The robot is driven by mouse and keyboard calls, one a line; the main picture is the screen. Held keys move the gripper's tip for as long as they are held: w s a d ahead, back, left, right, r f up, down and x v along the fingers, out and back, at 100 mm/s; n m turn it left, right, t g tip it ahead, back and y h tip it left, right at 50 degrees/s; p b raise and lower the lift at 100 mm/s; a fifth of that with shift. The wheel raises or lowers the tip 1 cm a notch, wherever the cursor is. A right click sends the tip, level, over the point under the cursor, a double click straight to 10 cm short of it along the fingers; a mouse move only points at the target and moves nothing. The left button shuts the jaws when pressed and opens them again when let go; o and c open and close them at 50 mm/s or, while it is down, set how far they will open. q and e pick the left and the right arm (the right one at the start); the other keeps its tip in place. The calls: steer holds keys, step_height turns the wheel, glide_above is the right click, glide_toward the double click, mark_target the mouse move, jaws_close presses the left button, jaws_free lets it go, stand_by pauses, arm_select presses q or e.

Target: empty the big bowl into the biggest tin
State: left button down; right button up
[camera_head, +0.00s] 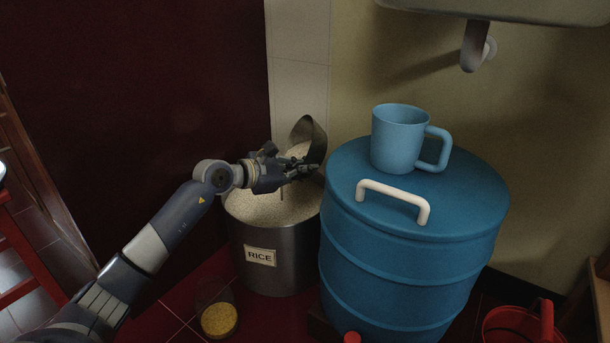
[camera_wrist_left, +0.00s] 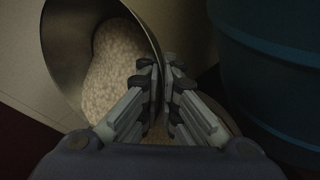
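The big metal bowl (camera_head: 314,140) is tilted steeply over the big tin, its rim gripped by my left gripper (camera_head: 306,170). Pale grains, which look like rice, lie in the bowl; they show clearly in the left wrist view (camera_wrist_left: 118,70). The biggest tin (camera_head: 277,262), metal with a label reading RICE, stands on the floor below and holds grain nearly to its rim. In the left wrist view my left gripper (camera_wrist_left: 162,88) is shut on the rim of the bowl (camera_wrist_left: 65,50). My right gripper is not in view.
A large blue barrel (camera_head: 400,260) with a white handle (camera_head: 393,196) stands right beside the tin. A blue mug (camera_head: 398,142) sits on its lid. A small glass of yellow grain (camera_head: 219,318) is on the red floor, front left. A red bucket (camera_head: 515,325) is at lower right.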

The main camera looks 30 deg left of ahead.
arm_select(q)
steer(key=shift+s+a+r+n+t+h+b, duration=0.25)
steer(key=shift+t+b, duration=0.45)
steer(key=shift+b, duration=1.2)
steer(key=t, duration=0.1)
steer(key=s+a+r+n+t+h, duration=0.1)
steer(key=t, duration=0.1)
steer(key=shift+s+a+n, duration=0.1)
steer(key=shift+a+n, duration=0.05)
steer(key=shift+n, duration=0.1)
steer(key=shift+s+a+r+n+t+h, duration=0.1)
steer(key=shift+s+a+n+t+h, duration=0.35)
steer(key=shift+t, duration=0.5)
steer(key=shift+s+a+r+n+t+h, duration=0.1)
steer(key=shift+s+a+n+t, duration=0.25)
steer(key=shift+n+t, duration=0.45)
